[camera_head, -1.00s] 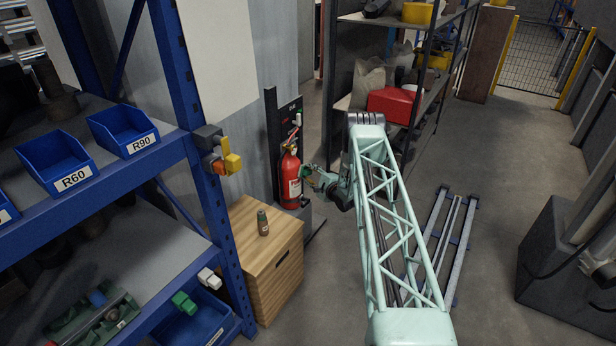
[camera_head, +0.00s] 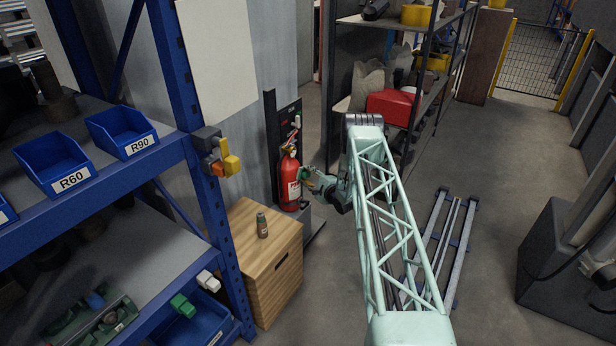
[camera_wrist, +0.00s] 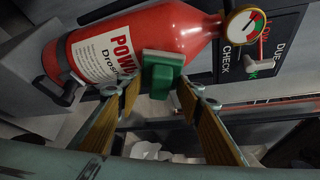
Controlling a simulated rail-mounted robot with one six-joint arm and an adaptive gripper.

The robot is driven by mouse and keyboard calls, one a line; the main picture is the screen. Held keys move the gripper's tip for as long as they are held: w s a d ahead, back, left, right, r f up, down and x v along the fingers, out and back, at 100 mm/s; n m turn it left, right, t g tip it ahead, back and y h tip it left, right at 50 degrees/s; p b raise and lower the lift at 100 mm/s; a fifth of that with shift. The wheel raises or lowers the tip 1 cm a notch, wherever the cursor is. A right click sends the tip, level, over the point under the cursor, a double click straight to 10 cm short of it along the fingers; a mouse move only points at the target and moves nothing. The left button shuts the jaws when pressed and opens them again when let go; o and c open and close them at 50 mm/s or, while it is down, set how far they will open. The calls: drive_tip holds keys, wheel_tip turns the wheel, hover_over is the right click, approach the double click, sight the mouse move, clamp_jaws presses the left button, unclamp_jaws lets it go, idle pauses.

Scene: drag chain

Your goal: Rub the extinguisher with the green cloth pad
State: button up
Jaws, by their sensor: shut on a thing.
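The red extinguisher (camera_head: 290,180) stands upright against its dark wall stand, left of my gripper in the head view. In the wrist view the extinguisher (camera_wrist: 140,45) lies across the top of the picture, with a white label and a gauge. My gripper (camera_wrist: 163,88) is shut on the green cloth pad (camera_wrist: 162,72). The pad is at the extinguisher's body beside the label and appears to touch it. In the head view my gripper (camera_head: 310,178) is small, and its fingers are hard to make out.
A wooden cabinet (camera_head: 262,250) with a small bottle (camera_head: 262,225) on top stands in front of the extinguisher. A blue rack (camera_head: 200,150) with bins is at the left. A dark shelf with a red box (camera_head: 391,107) stands behind my arm. The floor at the right is partly clear.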

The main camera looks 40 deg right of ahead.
sight(302, 178)
drive_tip(key=shift+s+a+p, duration=0.25)
drive_tip(key=shift+s+a, duration=0.05)
drive_tip(key=shift+a, duration=0.6)
drive_tip(key=shift+s+a+p, duration=0.25)
drive_tip(key=shift+s+a, duration=0.05)
drive_tip(key=shift+a, duration=0.55)
drive_tip(key=shift+s, duration=0.1)
drive_tip(key=shift+s+d+p, duration=0.1)
drive_tip(key=shift+s+d, duration=0.25)
drive_tip(key=shift+s, duration=0.6)
drive_tip(key=shift+s+d+p, duration=0.15)
drive_tip(key=shift+s+d, duration=0.15)
drive_tip(key=shift+s, duration=0.6)
drive_tip(key=shift+s+d+p, duration=0.1)
drive_tip(key=shift+s+d, duration=0.25)
drive_tip(key=shift+s, duration=0.6)
drive_tip(key=shift+s, duration=0.1)
drive_tip(key=shift+s+d, duration=0.25)
drive_tip(key=shift+s, duration=0.4)
drive_tip(key=shift+s+d, duration=0.2)
drive_tip(key=shift+s, duration=0.45)
